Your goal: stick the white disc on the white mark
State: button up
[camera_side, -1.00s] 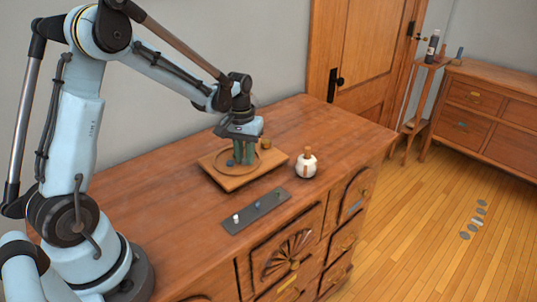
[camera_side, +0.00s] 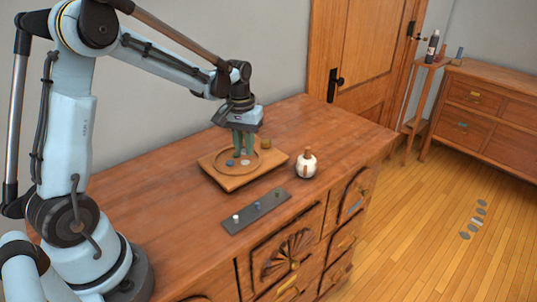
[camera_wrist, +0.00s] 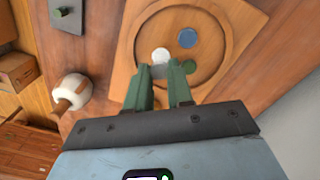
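The white disc (camera_wrist: 161,56) lies flat in the round recess of the wooden tray (camera_wrist: 232,18); it also shows in the side view (camera_side: 246,162). A blue disc (camera_wrist: 187,38) and a green disc (camera_wrist: 189,66) lie beside it. My gripper (camera_wrist: 161,70) is above the tray, its green fingers apart. A grey patch shows between the fingertips; I cannot tell what it is. In the side view my gripper (camera_side: 243,152) stands just over the discs. A dark strip (camera_side: 246,215) in front of the tray carries a small white piece (camera_side: 236,218). I cannot tell which spot is the white mark.
A white round jar with a wooden stopper (camera_side: 306,164) stands right of the tray. The strip also bears blue and green pieces. Several oval patches, one whitish (camera_side: 477,221), lie on the floor.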

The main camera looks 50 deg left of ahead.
jog(key=o, duration=0.6)
jog(key=shift+r, duration=2.05)
jog(key=shift+d, duration=0.1)
jog(key=s+d+r+m+t, duration=0.4)
jog(key=s+d+m+t, duration=0.2)
jog(key=s+d, duration=0.5)
jog(key=shift+s+d+r+t, duration=0.15)
jog(key=shift+s+d+t, duration=0.15)
jog(key=shift+t, duration=0.3)
